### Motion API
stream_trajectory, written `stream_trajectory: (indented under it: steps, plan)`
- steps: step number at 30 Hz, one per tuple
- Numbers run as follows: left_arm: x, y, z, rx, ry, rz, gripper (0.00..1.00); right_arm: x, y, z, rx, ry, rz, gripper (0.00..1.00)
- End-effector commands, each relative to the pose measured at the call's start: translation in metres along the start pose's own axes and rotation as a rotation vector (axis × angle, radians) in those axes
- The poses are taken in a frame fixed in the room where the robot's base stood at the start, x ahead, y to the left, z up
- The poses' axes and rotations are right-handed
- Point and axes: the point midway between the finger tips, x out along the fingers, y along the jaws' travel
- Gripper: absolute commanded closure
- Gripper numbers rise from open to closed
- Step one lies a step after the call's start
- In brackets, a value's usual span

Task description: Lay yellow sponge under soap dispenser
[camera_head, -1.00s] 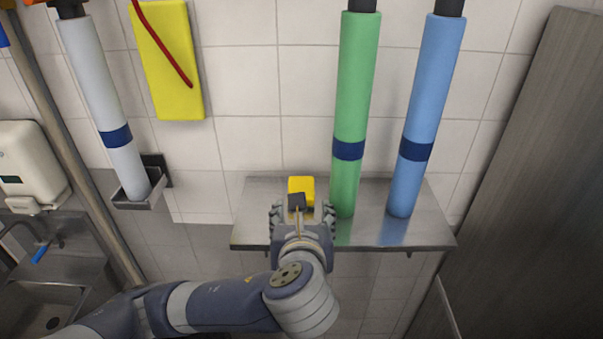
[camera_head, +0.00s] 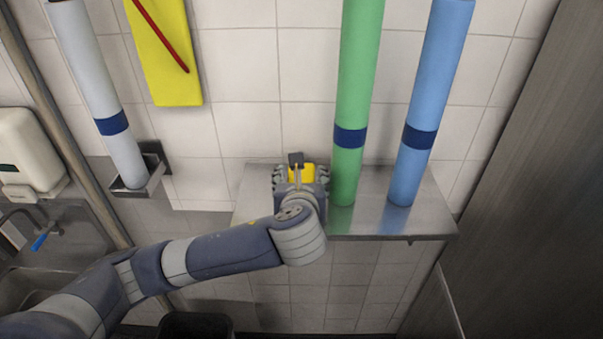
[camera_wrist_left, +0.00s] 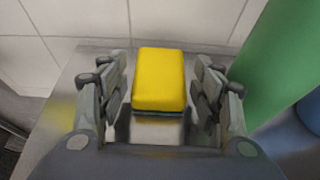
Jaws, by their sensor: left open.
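The yellow sponge (camera_head: 301,174) lies on a steel wall shelf (camera_head: 405,226), partly hidden behind my left gripper in the head view. In the left wrist view the yellow sponge (camera_wrist_left: 159,80) sits between the fingers, with a gap on each side and a darker underside. My left gripper (camera_head: 299,178) is open around it; it also shows in the left wrist view (camera_wrist_left: 160,88). A white wall dispenser (camera_head: 27,152), likely the soap dispenser, hangs at the left above the sink. My right gripper is not in view.
A green cylinder (camera_head: 357,90) stands close to the right of my gripper, with a blue one (camera_head: 431,90) beyond. A white cylinder (camera_head: 92,70) stands in a small wall holder. A steel sink (camera_head: 70,232) is at left. A dark bin (camera_head: 196,326) is below.

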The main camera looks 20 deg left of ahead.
Motion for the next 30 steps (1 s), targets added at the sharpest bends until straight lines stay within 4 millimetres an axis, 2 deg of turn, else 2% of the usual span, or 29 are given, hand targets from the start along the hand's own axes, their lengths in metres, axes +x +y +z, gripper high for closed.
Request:
stream_trajectory:
  steps: [2,5,12,13,16,17,19,20,30]
  plan:
    - [0.010,0.000,0.002,0.001,0.001,0.003,0.40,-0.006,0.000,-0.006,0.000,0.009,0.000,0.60]
    - [0.018,0.000,0.001,0.001,0.000,0.001,0.40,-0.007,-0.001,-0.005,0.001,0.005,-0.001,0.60]
    - [0.020,0.000,0.000,0.000,0.000,0.000,0.40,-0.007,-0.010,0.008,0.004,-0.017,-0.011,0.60]
    - [0.020,0.000,0.000,0.000,0.000,0.000,0.45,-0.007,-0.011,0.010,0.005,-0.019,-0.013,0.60]
    - [0.019,0.000,0.000,0.000,-0.001,0.000,0.67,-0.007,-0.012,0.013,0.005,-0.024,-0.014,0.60]
    - [0.019,0.000,0.000,0.000,-0.001,0.000,0.71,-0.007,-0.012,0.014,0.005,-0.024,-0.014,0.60]
    - [0.019,0.000,0.000,0.000,-0.001,0.000,0.71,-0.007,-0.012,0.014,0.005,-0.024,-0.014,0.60]
    - [0.019,0.000,0.000,0.000,-0.001,0.000,0.74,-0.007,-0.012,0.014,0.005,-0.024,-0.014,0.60]
    - [0.018,-0.001,0.005,-0.002,-0.004,-0.002,0.74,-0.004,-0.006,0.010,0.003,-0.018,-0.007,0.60]
